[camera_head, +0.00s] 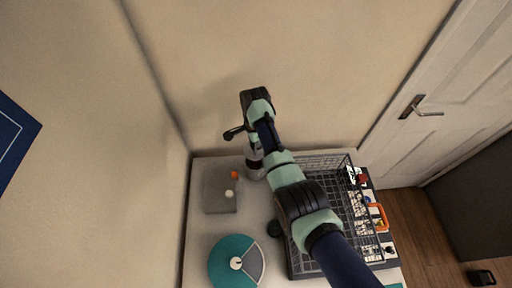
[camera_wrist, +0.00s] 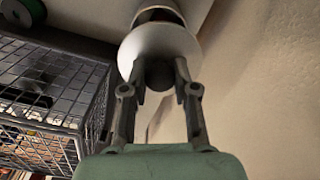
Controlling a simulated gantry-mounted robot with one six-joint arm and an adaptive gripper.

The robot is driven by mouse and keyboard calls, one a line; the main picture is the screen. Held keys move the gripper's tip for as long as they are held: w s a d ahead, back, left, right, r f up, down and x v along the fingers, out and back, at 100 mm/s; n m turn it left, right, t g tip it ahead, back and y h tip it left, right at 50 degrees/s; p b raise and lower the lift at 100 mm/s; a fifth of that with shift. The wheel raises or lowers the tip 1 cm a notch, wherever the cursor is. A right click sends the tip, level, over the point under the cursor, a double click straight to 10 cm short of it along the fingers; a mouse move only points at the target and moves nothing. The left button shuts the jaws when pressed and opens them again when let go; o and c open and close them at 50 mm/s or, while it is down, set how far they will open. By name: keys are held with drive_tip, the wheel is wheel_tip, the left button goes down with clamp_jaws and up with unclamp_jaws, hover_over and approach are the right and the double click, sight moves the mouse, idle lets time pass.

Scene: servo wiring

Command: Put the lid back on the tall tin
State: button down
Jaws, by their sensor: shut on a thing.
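My gripper (camera_wrist: 158,68) is shut on the dark round knob (camera_wrist: 158,74) of a pale, disc-shaped lid (camera_wrist: 158,44) in the wrist view. Just beyond the lid is part of what looks like the tall tin (camera_wrist: 161,14), with a dark and brownish band. The lid covers much of it, and I cannot tell whether the two touch. In the head view the tin (camera_head: 254,166) stands near the back of the table, partly hidden by my arm. The lid cannot be made out clearly there.
A wire basket (camera_head: 310,163) stands right of the tin, with small coloured items beyond it. A grey block (camera_head: 216,190) with an orange button is to the left. A teal and grey disc (camera_head: 229,262) lies in front. The wall is close behind the table.

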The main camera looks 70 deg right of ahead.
drive_tip(key=shift+s+a+f+b, duration=0.1)
drive_tip(key=shift+f+b, duration=2.75)
drive_tip(key=shift+f, duration=0.35)
drive_tip(key=shift+p, duration=0.5)
drive_tip(key=shift+f, duration=0.15)
drive_tip(key=c, duration=0.8)
unclamp_jaws()
